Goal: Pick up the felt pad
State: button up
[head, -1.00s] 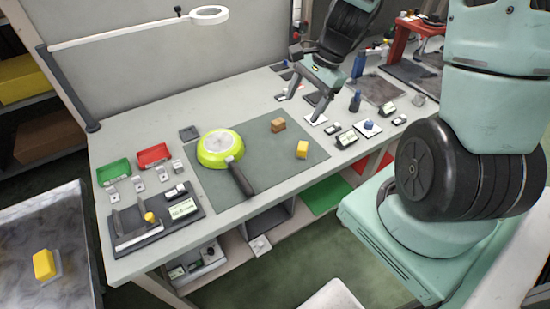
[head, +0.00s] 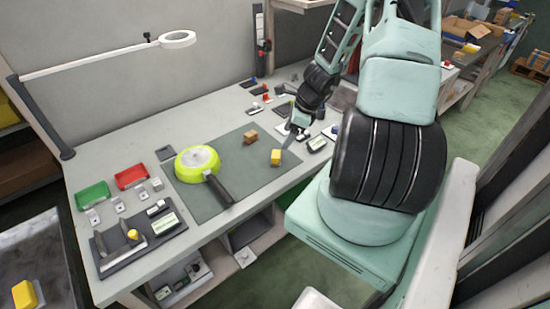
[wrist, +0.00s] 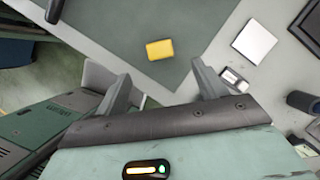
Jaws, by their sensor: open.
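No object is plainly marked as the felt pad, and I cannot tell for certain which it is. Possible ones are a flat white square (wrist: 254,42) right of the green mat and a small dark square (head: 165,154) behind the pan. A small yellow block (head: 275,157) lies on the mat's right part; it also shows in the wrist view (wrist: 160,49). My gripper (wrist: 165,82) is open and empty, its fingers pointing toward the bench with the yellow block ahead between them. In the head view my gripper (head: 292,138) is above the mat's right edge.
A yellow-green pan (head: 198,160) and a brown block (head: 251,137) sit on the green mat (head: 240,178). Red (head: 131,177) and green (head: 93,196) trays stand at left, near a lamp (head: 177,39). Several small items crowd the bench right of the mat.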

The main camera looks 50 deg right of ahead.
aim_at(276, 154)
jog(key=x, duration=0.5)
jog(key=shift+a+f, duration=0.1)
jog(key=shift+p+x, duration=1.1)
jog(key=shift+x, duration=1.45)
jog(key=c, duration=1.2)
jog(key=shift+r+b, duration=0.55)
jog(key=shift+r, duration=4.5)
